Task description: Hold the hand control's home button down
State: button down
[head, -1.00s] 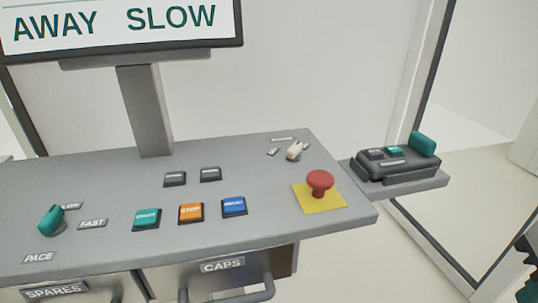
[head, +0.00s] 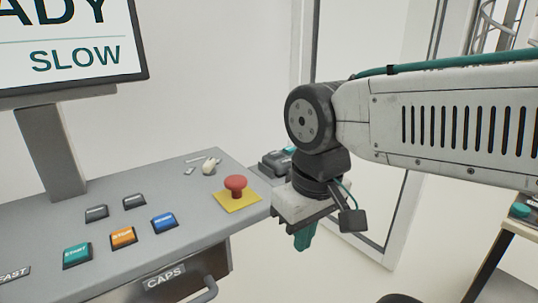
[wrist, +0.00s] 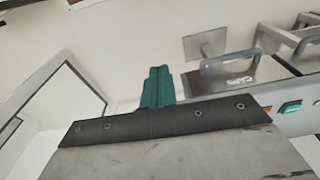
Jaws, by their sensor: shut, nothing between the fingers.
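The dark grey hand control (head: 272,162) sits on the small side shelf at the console's right end in the head view. Only its left and upper parts show, with a bit of teal at its top; my arm hides the rest, and I cannot make out its home button. My gripper (head: 304,236) points down in front of the shelf with its teal fingers shut and empty. The fingers appear lower in the picture than the hand control. In the wrist view my shut gripper (wrist: 158,86) also shows, and the hand control cannot be seen there.
The console (head: 120,205) carries a red mushroom button (head: 235,186) on a yellow plate, near my gripper's left. START, STOP and blue buttons lie further left. The CAPS drawer (head: 165,278) has a protruding handle. A bench with a teal item (head: 521,210) stands at right.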

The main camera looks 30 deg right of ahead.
jog(key=w+d+r+m+t+h, duration=0.1)
jog(key=w+d+r+h, duration=0.15)
jog(key=w+d, duration=0.4)
jog(key=w+d+r+t+h, duration=0.1)
jog(key=w+d+r, duration=0.2)
jog(key=w, duration=0.6)
notch_tip(320, 180, up, 4)
jog(key=t+h, duration=0.3)
send_over(275, 154)
jog(key=shift+f+n, duration=0.2)
jog(key=shift+n, duration=0.2)
jog(key=shift+f, duration=0.1)
jog(key=shift+f, duration=4.35)
jog(key=shift+f, duration=0.4)
